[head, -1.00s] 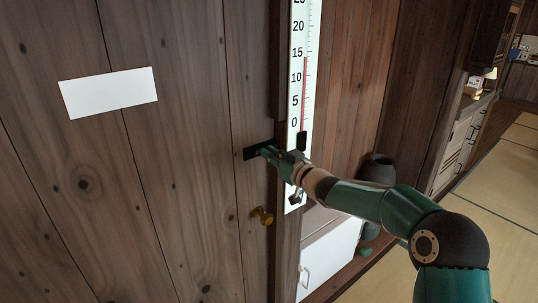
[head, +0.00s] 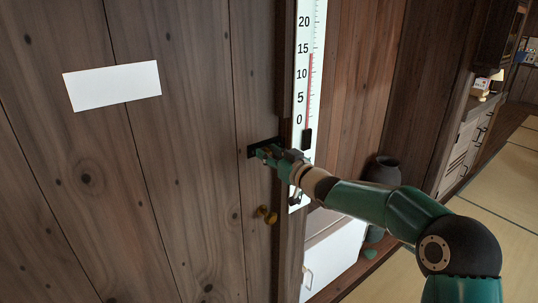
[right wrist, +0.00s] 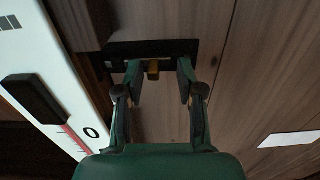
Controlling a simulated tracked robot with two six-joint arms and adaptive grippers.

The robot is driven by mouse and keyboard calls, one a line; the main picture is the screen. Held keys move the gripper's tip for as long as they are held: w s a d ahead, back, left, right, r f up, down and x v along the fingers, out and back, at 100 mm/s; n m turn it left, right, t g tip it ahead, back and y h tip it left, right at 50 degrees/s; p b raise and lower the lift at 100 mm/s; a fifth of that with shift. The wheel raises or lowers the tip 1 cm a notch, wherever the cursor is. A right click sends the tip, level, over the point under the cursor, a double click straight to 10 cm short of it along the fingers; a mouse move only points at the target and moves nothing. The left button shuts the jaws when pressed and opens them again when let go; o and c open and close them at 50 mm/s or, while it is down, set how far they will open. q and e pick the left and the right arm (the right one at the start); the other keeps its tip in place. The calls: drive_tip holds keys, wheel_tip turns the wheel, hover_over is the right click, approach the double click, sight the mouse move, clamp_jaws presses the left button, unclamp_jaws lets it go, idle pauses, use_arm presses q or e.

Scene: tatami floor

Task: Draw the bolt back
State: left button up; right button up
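The bolt has a dark plate (head: 251,152) on the wooden door, near the door's right edge. In the right wrist view the plate (right wrist: 180,47) runs across the top, with a small brass handle (right wrist: 153,70) sticking out of it. My right gripper (head: 262,152) is at the bolt and hides part of it in the head view. In the right wrist view the gripper (right wrist: 159,78) is open, its fingertips on either side of the handle, with gaps showing on both sides. My left gripper is in neither view.
A tall thermometer board (head: 305,90) hangs right beside the gripper. A white paper (head: 112,86) is on the door. A dark jar (head: 382,171) stands farther right.

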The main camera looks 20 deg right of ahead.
drive_tip(key=shift+d, duration=0.1)
drive_tip(key=shift+s+d, duration=0.15)
drive_tip(key=shift+s, duration=0.35)
drive_tip(key=v, duration=1.1)
